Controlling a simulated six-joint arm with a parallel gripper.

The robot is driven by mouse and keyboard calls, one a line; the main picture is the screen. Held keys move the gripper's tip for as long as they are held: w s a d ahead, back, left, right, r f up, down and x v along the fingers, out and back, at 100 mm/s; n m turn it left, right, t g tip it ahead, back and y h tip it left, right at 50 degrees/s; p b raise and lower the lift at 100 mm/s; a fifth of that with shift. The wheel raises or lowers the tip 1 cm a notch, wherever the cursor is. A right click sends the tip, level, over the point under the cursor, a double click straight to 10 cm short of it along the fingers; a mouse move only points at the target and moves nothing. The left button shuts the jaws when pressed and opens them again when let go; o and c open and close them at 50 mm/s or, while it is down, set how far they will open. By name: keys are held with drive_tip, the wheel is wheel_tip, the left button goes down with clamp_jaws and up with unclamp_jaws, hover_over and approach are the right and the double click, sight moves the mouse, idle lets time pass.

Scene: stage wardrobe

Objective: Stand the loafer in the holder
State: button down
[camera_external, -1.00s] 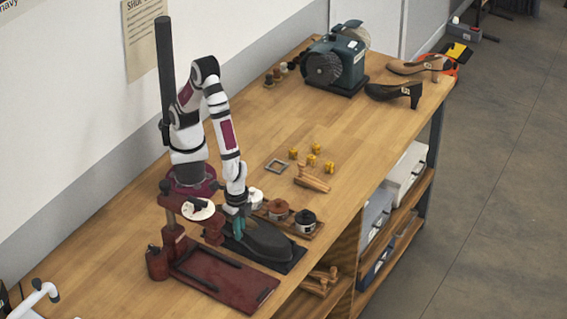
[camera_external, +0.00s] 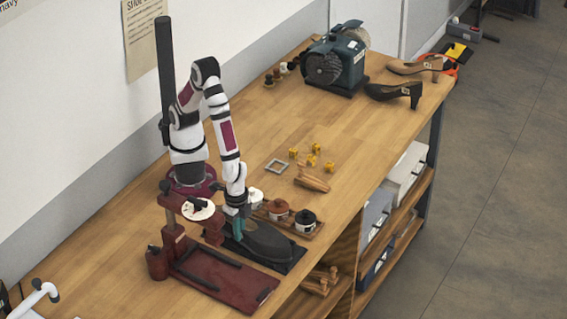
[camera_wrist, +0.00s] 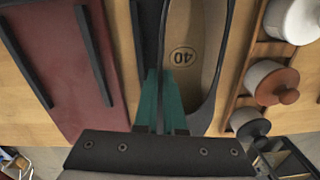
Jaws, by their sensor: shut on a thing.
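The loafer (camera_external: 268,243) is a dark shoe lying flat, sole down, on a black mat (camera_external: 290,265) at the front of the bench. In the wrist view its tan insole (camera_wrist: 185,85) shows the number 40. My gripper (camera_external: 238,227) is at the loafer's rear left part. Its teal fingertips (camera_wrist: 160,100) are shut on the loafer's near side wall, one inside and one outside. A dark red stand (camera_external: 225,282) with two black rails is just left of the loafer; I cannot tell whether it is the holder.
A wooden tray with lidded pots (camera_external: 278,210) stands close behind the loafer. A grinder (camera_external: 337,60) and heeled shoes (camera_external: 395,92) are at the far end. The middle left bench is clear.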

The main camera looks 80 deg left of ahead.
drive_tip(key=shift+f, duration=0.15)
drive_tip(key=c, duration=0.9)
unclamp_jaws()
